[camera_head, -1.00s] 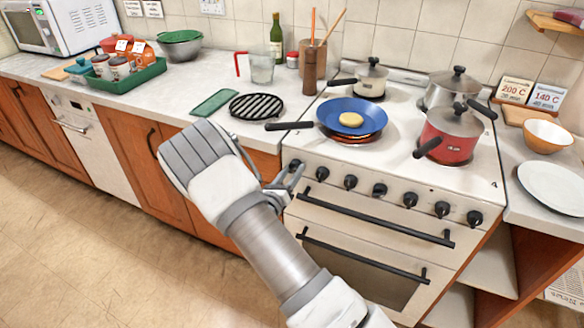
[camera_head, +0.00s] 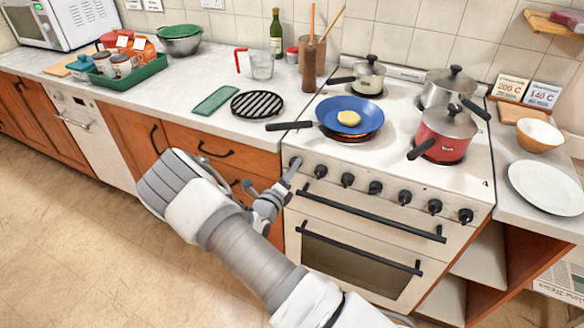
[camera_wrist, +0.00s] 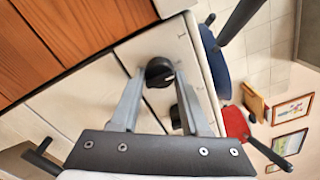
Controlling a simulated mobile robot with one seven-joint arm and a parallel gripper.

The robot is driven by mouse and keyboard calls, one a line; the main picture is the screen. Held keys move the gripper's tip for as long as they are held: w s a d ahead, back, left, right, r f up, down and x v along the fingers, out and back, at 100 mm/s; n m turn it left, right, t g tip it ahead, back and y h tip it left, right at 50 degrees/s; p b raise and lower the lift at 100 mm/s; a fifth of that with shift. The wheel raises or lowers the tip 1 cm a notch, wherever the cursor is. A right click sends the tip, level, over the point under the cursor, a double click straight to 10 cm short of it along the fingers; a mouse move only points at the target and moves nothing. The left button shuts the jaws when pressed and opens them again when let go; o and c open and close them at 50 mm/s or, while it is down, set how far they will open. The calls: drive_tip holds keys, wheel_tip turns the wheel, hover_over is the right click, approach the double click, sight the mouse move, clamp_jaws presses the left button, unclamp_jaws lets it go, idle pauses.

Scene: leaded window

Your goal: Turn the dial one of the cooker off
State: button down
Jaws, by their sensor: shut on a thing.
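The white cooker (camera_head: 330,205) has a row of several black dials along its front. In the wrist view the leftmost dial (camera_wrist: 159,72), round and black, sits between my fingertips. My gripper (camera_head: 291,168) is at the left end of the dial row in the head view and covers that dial there. It is shut on the dial, with one finger on each side in the wrist view (camera_wrist: 158,80). The dial's pointer mark is too small to read. A blue frying pan (camera_head: 368,117) with a yellow round food (camera_head: 349,118) stands over a hob ring glowing orange (camera_head: 346,136).
A red pot (camera_head: 445,149) and two steel pots stand on the hob. The pan's handle (camera_head: 289,126) sticks out left over the counter, above my gripper. Oven handles (camera_head: 375,216) run below the dials. A drawer handle (camera_head: 215,150) is left of the cooker.

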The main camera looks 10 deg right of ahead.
idle(0.4)
drive_tip(key=shift+c, duration=1.9)
unclamp_jaws()
drive_tip(key=shift+s+a, duration=0.1)
drive_tip(key=v, duration=1.7)
drive_tip(key=shift+p, duration=0.3)
